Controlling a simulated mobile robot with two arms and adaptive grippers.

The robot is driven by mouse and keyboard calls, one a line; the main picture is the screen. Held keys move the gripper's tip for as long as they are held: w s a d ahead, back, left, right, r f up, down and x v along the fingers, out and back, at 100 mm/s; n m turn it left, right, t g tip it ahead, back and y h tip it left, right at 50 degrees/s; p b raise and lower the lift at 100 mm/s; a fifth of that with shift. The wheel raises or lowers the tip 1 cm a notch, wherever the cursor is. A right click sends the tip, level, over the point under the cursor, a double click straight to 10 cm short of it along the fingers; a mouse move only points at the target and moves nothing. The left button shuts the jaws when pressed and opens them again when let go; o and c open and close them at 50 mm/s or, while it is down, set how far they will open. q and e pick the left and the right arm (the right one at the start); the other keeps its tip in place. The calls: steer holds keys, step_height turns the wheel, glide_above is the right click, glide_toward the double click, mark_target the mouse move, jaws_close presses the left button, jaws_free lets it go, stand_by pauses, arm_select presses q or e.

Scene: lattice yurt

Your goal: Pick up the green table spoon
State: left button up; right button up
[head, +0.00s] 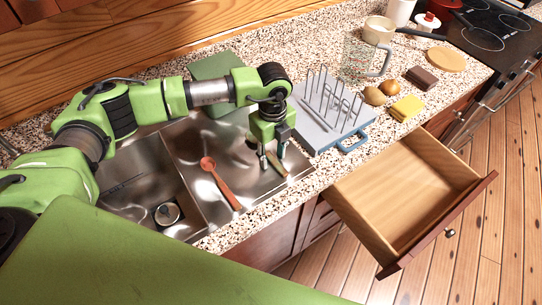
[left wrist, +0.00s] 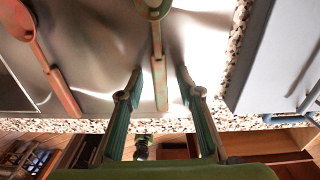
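The green table spoon (head: 277,167) lies in the right part of the metal sink (head: 190,140), partly hidden by my left gripper in the head view. In the left wrist view the spoon (left wrist: 158,50) shows a greenish bowl at the top edge and a lighter handle pointing down. My left gripper (head: 272,160) is right above the handle, pointing down. Its fingers are apart, one on each side of the handle, with gaps to both in the wrist view (left wrist: 160,80). My right gripper is not in view.
A red spoon (head: 220,181) lies to the left in the sink. A grey dish rack (head: 312,128) stands close on the right, with a blue-handled item (head: 352,142) beside it. An open, empty drawer (head: 400,195) juts out at the right front. A yellow sponge (head: 406,108) lies behind it.

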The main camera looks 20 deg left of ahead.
arm_select(q)
jaws_close()
steer(key=shift+r, duration=0.15)
